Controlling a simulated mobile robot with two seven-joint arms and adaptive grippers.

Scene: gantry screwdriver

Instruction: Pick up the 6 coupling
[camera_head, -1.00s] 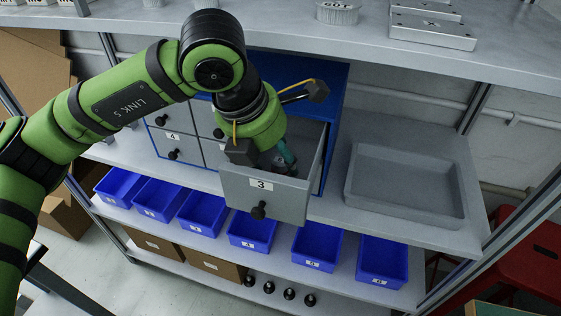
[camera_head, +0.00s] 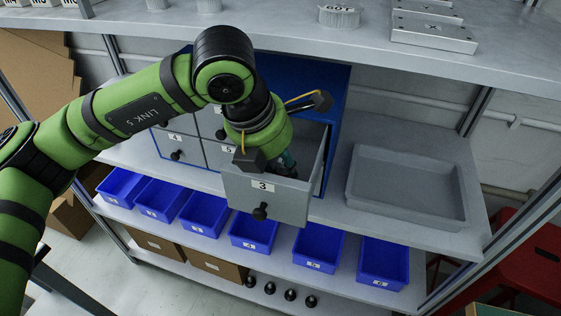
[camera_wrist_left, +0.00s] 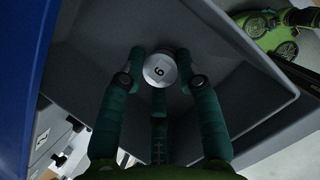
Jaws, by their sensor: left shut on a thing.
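My left gripper (camera_head: 287,160) reaches down into the open drawer 3 (camera_head: 287,203). Its teal fingers are closed around the coupling, which shows between the fingertips against the grey drawer interior. In the head view the wrist and drawer front hide the coupling. I cannot tell whether it touches the drawer floor. My right gripper is not in view.
The drawer walls stand close around the gripper. The blue cabinet (camera_head: 340,95) is behind it. An empty grey tray (camera_head: 405,210) is on the shelf to the right. Numbered blue bins (camera_head: 318,250) line the shelf below.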

